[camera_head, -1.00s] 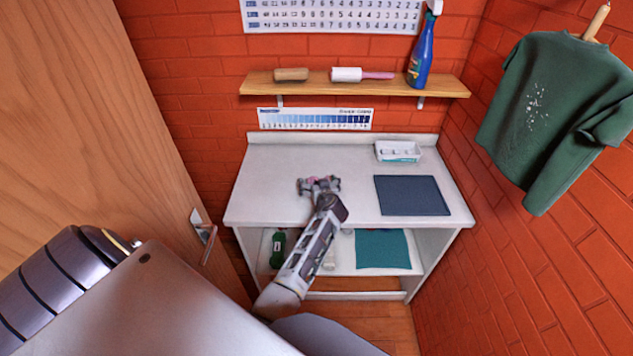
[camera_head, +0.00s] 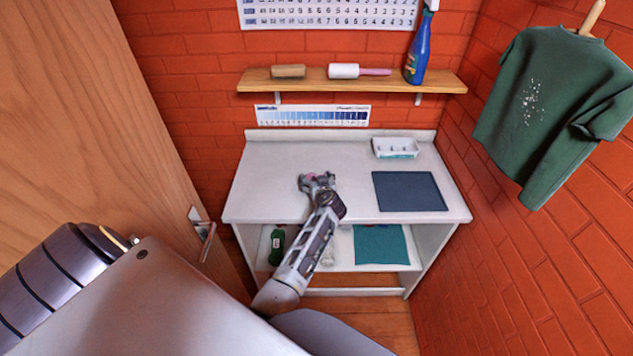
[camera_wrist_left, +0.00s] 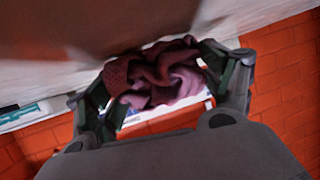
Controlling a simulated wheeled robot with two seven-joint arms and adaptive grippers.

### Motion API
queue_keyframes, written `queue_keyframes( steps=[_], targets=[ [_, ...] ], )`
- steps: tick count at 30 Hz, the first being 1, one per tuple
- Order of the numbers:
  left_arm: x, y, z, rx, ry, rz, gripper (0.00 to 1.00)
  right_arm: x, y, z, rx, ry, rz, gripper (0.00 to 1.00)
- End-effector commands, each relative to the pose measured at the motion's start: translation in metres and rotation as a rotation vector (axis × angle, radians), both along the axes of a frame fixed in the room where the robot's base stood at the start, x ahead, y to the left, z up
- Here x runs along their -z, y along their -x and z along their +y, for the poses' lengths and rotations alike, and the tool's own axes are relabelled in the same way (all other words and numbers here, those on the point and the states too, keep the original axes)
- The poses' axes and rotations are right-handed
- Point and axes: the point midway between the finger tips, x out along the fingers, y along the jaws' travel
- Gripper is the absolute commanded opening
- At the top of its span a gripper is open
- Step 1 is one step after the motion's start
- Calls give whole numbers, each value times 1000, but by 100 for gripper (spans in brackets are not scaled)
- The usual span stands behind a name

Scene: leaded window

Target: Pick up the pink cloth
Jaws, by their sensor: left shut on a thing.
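The pink cloth (camera_wrist_left: 160,75) is crumpled and bunched between the fingers of my left gripper (camera_wrist_left: 165,88) in the left wrist view. My left gripper also shows in the head view (camera_head: 317,181), over the white worktop, with only a small bit of pink visible at its fingers. It is shut on the cloth. How far the cloth is above the worktop is hard to tell. My right gripper is not in view.
A lower shelf bears a teal cloth (camera_head: 380,245) and a green object (camera_head: 277,246). A green shirt (camera_head: 555,105) hangs at right; a wooden door (camera_head: 80,120) stands at left.

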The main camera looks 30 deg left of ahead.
Motion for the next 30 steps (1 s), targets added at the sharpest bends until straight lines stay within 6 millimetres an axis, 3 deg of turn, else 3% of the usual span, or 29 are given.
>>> queue_keyframes(
  steps=[8, 14, 30],
  targets=[
    [-4, 0, 0, 0, 0, -1, 71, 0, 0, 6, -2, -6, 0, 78],
    [-17, 0, 0, -1, 1, -3, 71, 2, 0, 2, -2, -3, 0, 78],
    [-86, -1, 0, -1, 1, -3, 71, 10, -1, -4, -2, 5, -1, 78]
  ],
)
